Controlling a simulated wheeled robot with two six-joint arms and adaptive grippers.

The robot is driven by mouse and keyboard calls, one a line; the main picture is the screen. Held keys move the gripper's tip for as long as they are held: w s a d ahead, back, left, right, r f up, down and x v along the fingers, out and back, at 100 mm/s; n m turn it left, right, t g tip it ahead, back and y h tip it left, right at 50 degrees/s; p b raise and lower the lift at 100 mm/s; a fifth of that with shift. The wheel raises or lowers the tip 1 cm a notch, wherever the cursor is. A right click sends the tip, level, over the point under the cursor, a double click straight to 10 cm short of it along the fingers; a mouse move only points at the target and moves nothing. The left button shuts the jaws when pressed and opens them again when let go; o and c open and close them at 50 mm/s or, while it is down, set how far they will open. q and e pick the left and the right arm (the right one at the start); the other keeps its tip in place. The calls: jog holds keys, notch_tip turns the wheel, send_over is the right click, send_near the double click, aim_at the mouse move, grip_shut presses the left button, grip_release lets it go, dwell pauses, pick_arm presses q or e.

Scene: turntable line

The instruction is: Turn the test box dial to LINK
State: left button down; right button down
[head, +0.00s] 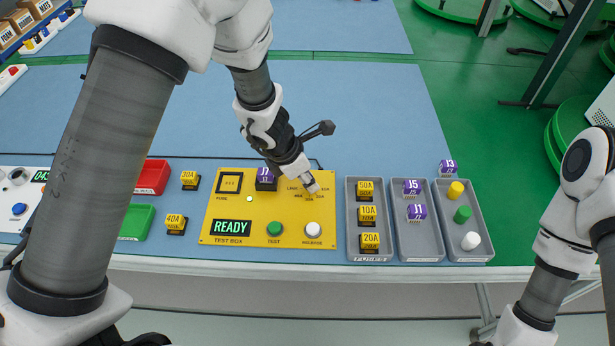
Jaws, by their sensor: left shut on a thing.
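The yellow test box (215,215) lies on the blue bench mat, with a green READY display (231,227), a green TEST button (275,229) and a white RELEASE button (312,230). My left gripper (312,186) comes down from above onto the dial at the box's upper right and is shut on the dial knob. The fingers cover most of the knob, so its pointing direction cannot be told. Small labels are printed around it, with LINK seemingly at the upper left. My right arm shows at the right edge; its gripper is out of view.
A purple 17 block (265,176) sits in the box beside the FUSE window (229,182). Grey trays of yellow fuses (369,241), purple blocks (417,212) and coloured pegs (462,214) stand to the right. Red (153,177) and green (136,222) bins stand left.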

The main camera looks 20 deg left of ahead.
pick_arm(q)
jog(key=shift+r+m+g+h+p, duration=0.15)
jog(key=shift+m+g+h+p, duration=0.2)
jog(key=shift+m+p, duration=0.85)
jog(key=m+g+p, duration=0.1)
jog(key=m+p, duration=0.2)
jog(key=shift+w+a+m+h, duration=0.1)
jog(key=shift+m+h, duration=0.15)
jog(key=shift+m, duration=0.05)
jog(key=m+g+p, duration=0.1)
jog(key=m+p, duration=0.1)
jog(key=shift+m+g, duration=0.25)
jog(key=shift+m, duration=0.15)
jog(key=shift+w+m+g+p, duration=0.1)
jog(key=shift+m+g+p, duration=0.3)
jog(key=shift+m, duration=0.5)
jog(key=shift+f+m+g+p, duration=0.2)
jog(key=shift+m+g+p, duration=0.1)
jog(key=shift+m, duration=0.6)
jog(key=m+g, duration=0.1)
jog(key=m, duration=0.1)
jog(key=m+y, duration=0.1)
jog(key=m, duration=0.2)
jog(key=shift+w+g, duration=0.1)
jog(key=shift+g, duration=0.3)
jog(key=shift+m, duration=0.3)
